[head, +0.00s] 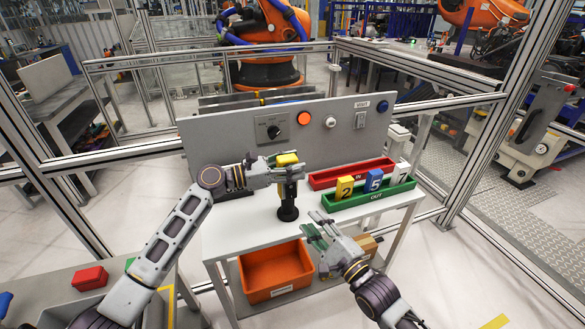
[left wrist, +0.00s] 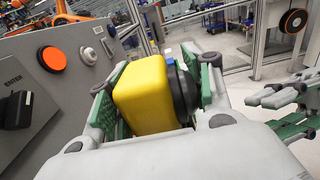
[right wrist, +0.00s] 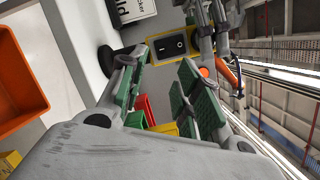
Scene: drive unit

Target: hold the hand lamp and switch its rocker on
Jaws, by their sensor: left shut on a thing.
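The hand lamp (head: 287,159) has a yellow box body and a round black end. My left gripper (head: 290,170) is shut on it, with green pads on both sides of the yellow body (left wrist: 142,95) in the left wrist view. My right gripper (head: 318,230) is open and empty, lower and to the right of the lamp in the head view. Its fingers (right wrist: 163,95) are apart, and the rocker shows beyond them. I cannot tell the rocker's position.
A grey panel (head: 225,135) with a knob and buttons rises behind. Red (head: 322,180) and green (head: 345,203) trays with numbered blocks stand at right. An orange bin (head: 275,270) is below.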

